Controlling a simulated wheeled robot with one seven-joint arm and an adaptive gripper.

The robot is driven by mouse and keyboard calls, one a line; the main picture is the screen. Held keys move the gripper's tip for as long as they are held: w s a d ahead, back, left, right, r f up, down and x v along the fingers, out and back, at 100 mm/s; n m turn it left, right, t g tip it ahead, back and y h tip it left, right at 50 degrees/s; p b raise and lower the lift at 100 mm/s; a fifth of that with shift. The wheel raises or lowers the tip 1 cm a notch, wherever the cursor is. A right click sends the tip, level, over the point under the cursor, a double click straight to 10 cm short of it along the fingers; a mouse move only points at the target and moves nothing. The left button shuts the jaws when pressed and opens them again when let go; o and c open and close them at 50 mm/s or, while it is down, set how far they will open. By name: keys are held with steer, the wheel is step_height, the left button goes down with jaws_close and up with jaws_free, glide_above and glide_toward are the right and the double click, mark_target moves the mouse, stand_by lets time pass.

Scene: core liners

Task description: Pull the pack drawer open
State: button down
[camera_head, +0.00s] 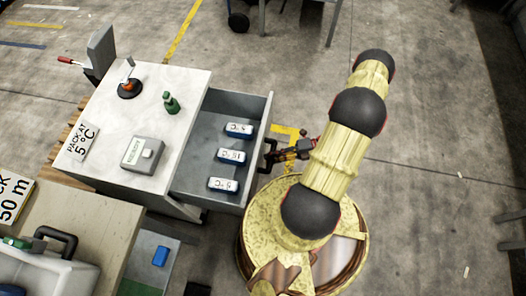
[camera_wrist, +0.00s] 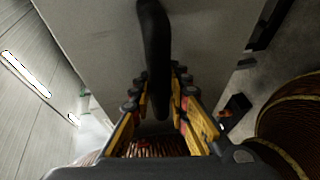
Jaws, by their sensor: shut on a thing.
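The pack drawer (camera_head: 200,158) is a grey drawer pulled out to the right from a white-topped cabinet (camera_head: 190,85), and its inside is in view. Several blue packs with white labels lie in it, among them a middle one (camera_head: 231,156). A dark handle (camera_head: 269,158) is on the drawer's front. My gripper (camera_head: 290,152) is at this handle on the drawer's right side. In the wrist view my gripper (camera_wrist: 165,108) has its yellow and black fingers on both sides of the black handle (camera_wrist: 155,45), shut on it. The grey drawer front (camera_wrist: 95,45) is behind it.
A green bottle (camera_head: 171,103), a grey device (camera_head: 143,154) and a "PACK AT 5 °C" sign (camera_head: 83,143) stand on the cabinet. A second bench (camera_head: 85,220) with a light bin (camera_head: 50,272) is at lower left. The floor (camera_head: 430,130) at right is largely clear.

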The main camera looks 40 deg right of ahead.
steer(key=shift+s+d, duration=0.35)
steer(key=shift+s, duration=0.15)
steer(key=c, duration=1.7)
jaws_free()
steer(key=v, duration=1.2)
